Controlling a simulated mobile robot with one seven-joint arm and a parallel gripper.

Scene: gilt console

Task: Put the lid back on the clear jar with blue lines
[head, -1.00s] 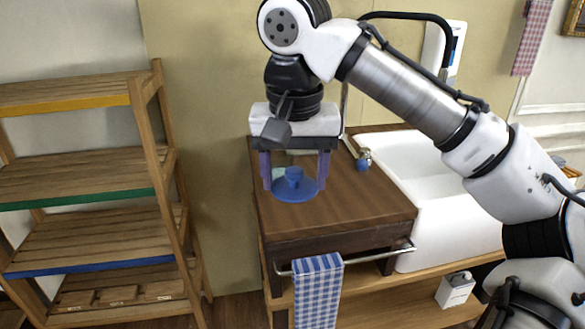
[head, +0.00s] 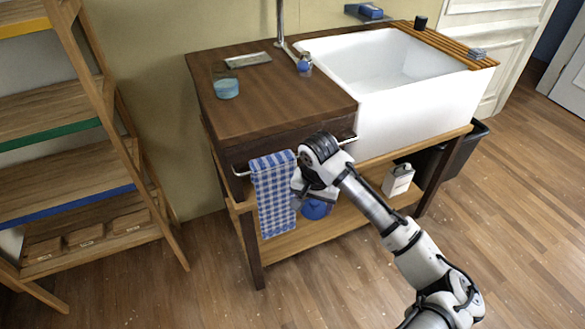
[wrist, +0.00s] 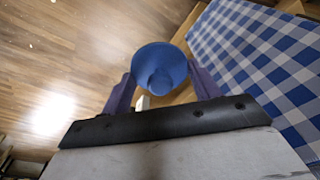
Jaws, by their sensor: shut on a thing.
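The blue lid (wrist: 158,68) is a round disc with a knob, held between the two purple fingers of my gripper (wrist: 160,76). In the head view the lid (head: 316,209) shows below my gripper (head: 308,197), in front of the counter and beside the checked towel. A low, round, clear bluish jar (head: 227,89) stands on the left part of the wooden counter top, apart from my gripper. It looks like the clear jar, but its lines are too small to make out.
The blue checked towel (head: 273,195) hangs on a rail at the counter front, close to my gripper. A small blue-and-clear bottle (head: 304,66) stands by the white sink (head: 400,75). A flat tray (head: 248,60) lies behind the jar. The wooden shelf (head: 70,180) stands left.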

